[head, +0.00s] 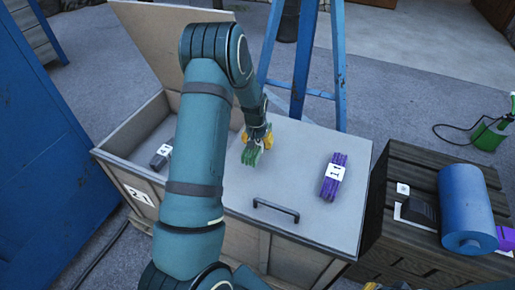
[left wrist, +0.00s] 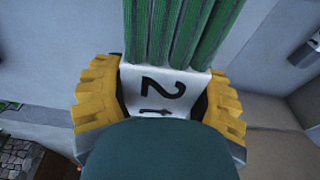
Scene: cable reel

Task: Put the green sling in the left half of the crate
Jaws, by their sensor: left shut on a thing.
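The green sling (head: 252,157) is a folded bundle with a white label band, seen close up in the left wrist view (left wrist: 170,30). My left gripper (head: 258,138) has its yellow fingers shut on either side of the label band. It holds the sling over the closed right half of the crate, near the divide; whether the sling touches the lid I cannot tell. The crate (head: 118,172) has its left half open with the lid raised, and a "2-1" label on its front. A small yellow bit at the head view's bottom edge may be my right gripper; its jaws do not show.
A dark grey bundle (head: 160,157) lies in the left half, with free floor around it. A purple sling (head: 333,177) and a handle (head: 276,209) are on the closed lid. A blue ladder (head: 304,60) stands behind. A dark wooden box (head: 420,165) with a blue roll stands right.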

